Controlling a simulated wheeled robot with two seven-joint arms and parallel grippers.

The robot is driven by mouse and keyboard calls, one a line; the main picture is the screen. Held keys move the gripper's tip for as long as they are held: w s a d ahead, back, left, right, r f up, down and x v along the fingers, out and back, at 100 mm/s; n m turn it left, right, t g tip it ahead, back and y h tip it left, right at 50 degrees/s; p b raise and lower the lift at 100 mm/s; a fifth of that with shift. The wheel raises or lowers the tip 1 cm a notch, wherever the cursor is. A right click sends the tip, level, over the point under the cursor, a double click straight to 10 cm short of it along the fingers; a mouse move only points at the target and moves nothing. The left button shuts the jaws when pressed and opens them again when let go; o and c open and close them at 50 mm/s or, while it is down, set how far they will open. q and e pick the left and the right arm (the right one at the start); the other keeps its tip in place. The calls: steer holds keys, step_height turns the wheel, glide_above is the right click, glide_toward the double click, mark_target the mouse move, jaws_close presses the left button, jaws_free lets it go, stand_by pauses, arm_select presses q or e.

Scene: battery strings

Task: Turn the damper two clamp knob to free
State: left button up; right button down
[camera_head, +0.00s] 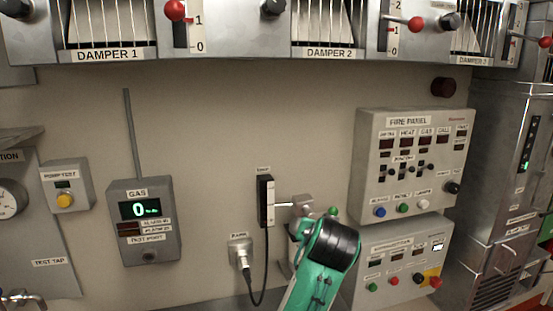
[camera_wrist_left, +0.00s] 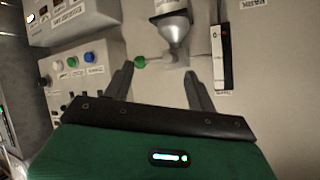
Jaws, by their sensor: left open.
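The damper two unit is at the top of the head view, with its "DAMPER 2" label (camera_head: 330,53). A dark clamp knob (camera_head: 272,6) sits left of its grille, cut by the top edge; how it is set cannot be read. A red-ball lever (camera_head: 415,24) stands right of the grille beside a numbered scale. My left gripper (camera_wrist_left: 158,69) is open and empty in the wrist view, its fingers apart. In the head view my green and black left arm is low at centre right, well below the knob; its fingers are hidden there. My right gripper is not in view.
A grey fitting (camera_head: 300,205) with a green ball (camera_wrist_left: 140,62) is close to my left gripper. The fire panel (camera_head: 370,150) is to the right.

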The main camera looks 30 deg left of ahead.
arm_select(q)
step_height(320, 180, up, 27)
steer(key=n+t+y, duration=0.2)
steer(key=n+y, duration=0.2)
steer(key=n+g+y+p, duration=0.1)
steer(key=n+y+p, duration=0.3)
steer(key=n+p, duration=0.25)
glide_toward(276, 4)
steer(key=shift+m, duration=0.35)
steer(key=x, duration=0.9)
steer(key=shift+r, duration=0.2)
steer(key=shift+w+a+f, duration=0.15)
steer(key=shift+w+a, duration=0.25)
steer(key=c, duration=1)
